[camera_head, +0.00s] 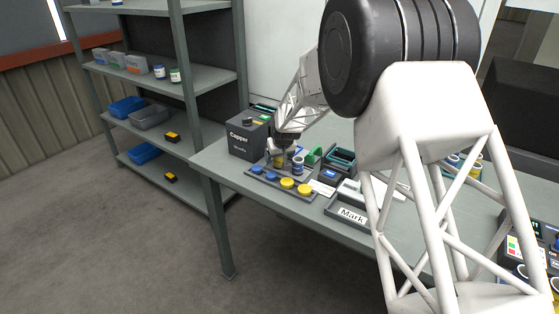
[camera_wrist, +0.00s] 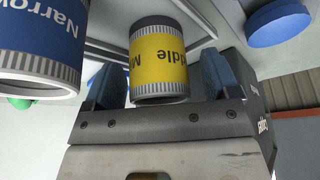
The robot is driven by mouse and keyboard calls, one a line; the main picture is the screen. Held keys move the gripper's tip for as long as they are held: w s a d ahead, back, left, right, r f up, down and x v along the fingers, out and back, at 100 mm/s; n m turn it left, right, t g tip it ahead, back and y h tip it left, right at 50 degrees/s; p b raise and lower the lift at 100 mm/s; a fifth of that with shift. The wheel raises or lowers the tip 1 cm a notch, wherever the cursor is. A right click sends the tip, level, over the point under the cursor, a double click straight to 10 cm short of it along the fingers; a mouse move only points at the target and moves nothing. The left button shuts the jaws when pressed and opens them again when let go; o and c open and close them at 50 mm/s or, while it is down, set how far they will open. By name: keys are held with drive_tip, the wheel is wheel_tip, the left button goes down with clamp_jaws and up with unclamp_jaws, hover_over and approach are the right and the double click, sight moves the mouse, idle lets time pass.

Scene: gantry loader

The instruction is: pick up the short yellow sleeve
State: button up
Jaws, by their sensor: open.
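The yellow sleeve (camera_wrist: 160,62) has grey knurled bands and a dark upper end in the wrist view. Its label reads upside down, like "Middle". My gripper (camera_wrist: 162,80) is open, with one blue-grey finger on each side of the sleeve. Small gaps show beside it, so the fingers do not look closed on it. In the head view the yellow sleeve (camera_head: 278,161) is small and partly hidden under my gripper (camera_head: 284,149). A blue sleeve (camera_wrist: 40,45) marked "Narrow" stands close by on the left in the wrist view. It also shows in the head view (camera_head: 298,164).
A strip with blue and yellow discs (camera_head: 287,184) lies along the bench front. A dark "Copper" box (camera_head: 246,138) stands left of my gripper. A "Mark" tray (camera_head: 349,215) lies to the right. A blue disc (camera_wrist: 278,24) is at upper right in the wrist view.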

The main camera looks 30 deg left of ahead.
drive_tip(key=shift+a+f, duration=0.1)
drive_tip(key=shift+f, duration=0.1)
idle(0.3)
drive_tip(key=shift+w, duration=0.1)
drive_tip(key=c, duration=1.2)
